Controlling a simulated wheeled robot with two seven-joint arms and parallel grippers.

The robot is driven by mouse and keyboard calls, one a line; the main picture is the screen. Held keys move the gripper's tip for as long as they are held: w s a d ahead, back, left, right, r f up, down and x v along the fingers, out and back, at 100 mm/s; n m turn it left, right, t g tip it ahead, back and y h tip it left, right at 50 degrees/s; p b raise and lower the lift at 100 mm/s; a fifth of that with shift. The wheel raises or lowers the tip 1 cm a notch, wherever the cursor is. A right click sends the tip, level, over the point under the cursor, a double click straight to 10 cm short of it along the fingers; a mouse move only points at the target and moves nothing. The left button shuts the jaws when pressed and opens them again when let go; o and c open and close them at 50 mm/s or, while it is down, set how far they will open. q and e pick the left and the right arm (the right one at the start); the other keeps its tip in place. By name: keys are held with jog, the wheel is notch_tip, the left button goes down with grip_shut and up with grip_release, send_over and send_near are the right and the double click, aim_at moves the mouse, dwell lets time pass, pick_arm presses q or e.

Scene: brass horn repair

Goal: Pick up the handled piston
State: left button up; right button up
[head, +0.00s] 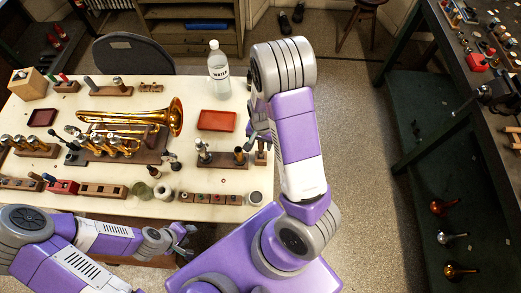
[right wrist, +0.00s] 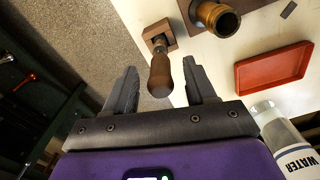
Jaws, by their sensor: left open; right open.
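The handled piston (right wrist: 160,76) has a brown wooden handle and stands in a small square wooden block in the right wrist view. In the head view it is by the table's right edge, mostly hidden by my right gripper (head: 256,138). My right gripper (right wrist: 162,85) is open, with its two dark fingers on either side of the handle. I see a gap at each finger, and nothing is gripped. My left gripper (head: 186,232) is open and empty near the table's front edge.
Next to the piston is a brass cylinder (right wrist: 217,20) on a wooden base. A red tray (head: 217,120) and a water bottle (head: 218,70) stand behind. A brass horn (head: 165,117) lies mid-table. Open floor (head: 355,130) lies right of the table.

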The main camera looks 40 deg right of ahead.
jog(key=shift+f, duration=0.65)
grip_shut()
notch_tip(320, 180, up, 10)
jog(key=p, duration=0.3)
jog(key=shift+r+p, duration=1.05)
jog(key=shift+r, duration=0.2)
